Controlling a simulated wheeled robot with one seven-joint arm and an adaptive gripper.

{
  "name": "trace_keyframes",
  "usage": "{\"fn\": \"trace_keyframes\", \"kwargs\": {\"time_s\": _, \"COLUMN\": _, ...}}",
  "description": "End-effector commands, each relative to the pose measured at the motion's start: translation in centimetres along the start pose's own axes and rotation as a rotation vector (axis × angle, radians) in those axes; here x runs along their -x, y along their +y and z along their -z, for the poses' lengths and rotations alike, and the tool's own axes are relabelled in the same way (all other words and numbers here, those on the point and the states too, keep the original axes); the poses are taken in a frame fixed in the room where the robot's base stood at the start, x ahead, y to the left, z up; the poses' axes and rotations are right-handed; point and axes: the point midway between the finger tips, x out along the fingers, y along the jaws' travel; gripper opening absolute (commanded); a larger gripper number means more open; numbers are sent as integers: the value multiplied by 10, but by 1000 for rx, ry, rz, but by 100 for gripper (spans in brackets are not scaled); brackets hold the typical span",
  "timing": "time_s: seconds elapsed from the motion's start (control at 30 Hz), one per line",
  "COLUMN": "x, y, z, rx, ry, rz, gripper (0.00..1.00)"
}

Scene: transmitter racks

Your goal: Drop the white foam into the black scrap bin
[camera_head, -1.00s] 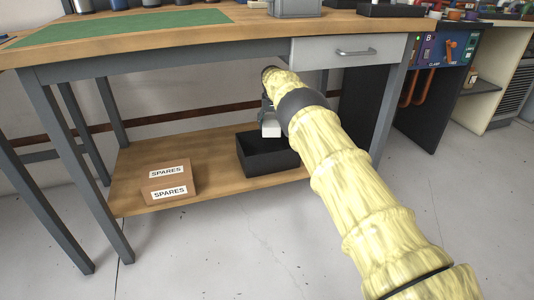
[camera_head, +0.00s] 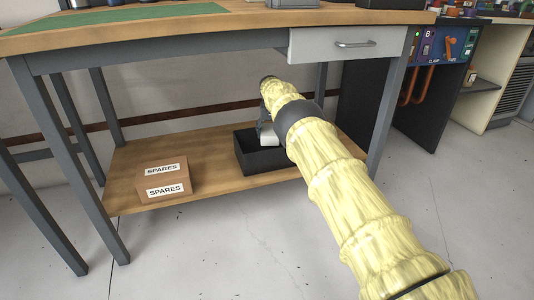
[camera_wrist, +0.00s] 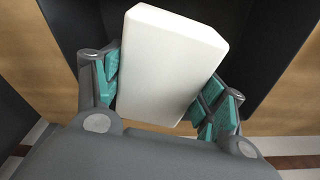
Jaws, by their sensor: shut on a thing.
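The white foam (camera_wrist: 168,62) is a pale block between the teal-padded fingers of my gripper (camera_wrist: 162,88) in the wrist view. My gripper is shut on it. In the head view the foam (camera_head: 268,140) shows as a small white patch below my gripper (camera_head: 266,131), over the opening of the black scrap bin (camera_head: 268,162). The bin stands on the lower wooden shelf of the workbench. Its dark walls (camera_wrist: 265,45) also show behind the foam in the wrist view. My arm hides the bin's right part in the head view.
A cardboard box labelled SPARES (camera_head: 163,180) sits on the lower shelf (camera_head: 215,183), left of the bin. The bench top (camera_head: 265,18) and a drawer (camera_head: 347,43) are above. Grey bench legs (camera_head: 92,190) stand at the sides.

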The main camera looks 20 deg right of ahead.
Motion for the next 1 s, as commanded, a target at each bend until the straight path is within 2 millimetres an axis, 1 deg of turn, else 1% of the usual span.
{"fn": "trace_keyframes", "kwargs": {"time_s": 0.03, "x": 0, "y": 0, "z": 0, "rx": 0, "ry": 0, "rz": 0, "gripper": 76}}
{"fn": "trace_keyframes", "kwargs": {"time_s": 0.13, "x": 0, "y": 0, "z": 0, "rx": 0, "ry": 0, "rz": 0, "gripper": 94}}
{"fn": "trace_keyframes", "kwargs": {"time_s": 0.17, "x": 0, "y": 0, "z": 0, "rx": 0, "ry": 0, "rz": 0, "gripper": 96}}
{"fn": "trace_keyframes", "kwargs": {"time_s": 0.57, "x": 2, "y": 0, "z": 0, "rx": 0, "ry": 0, "rz": 0, "gripper": 96}}
{"fn": "trace_keyframes", "kwargs": {"time_s": 0.67, "x": 9, "y": 0, "z": 1, "rx": 0, "ry": 0, "rz": 0, "gripper": 96}}
{"fn": "trace_keyframes", "kwargs": {"time_s": 1.0, "x": 48, "y": 0, "z": 7, "rx": 0, "ry": -1, "rz": 0, "gripper": 96}}
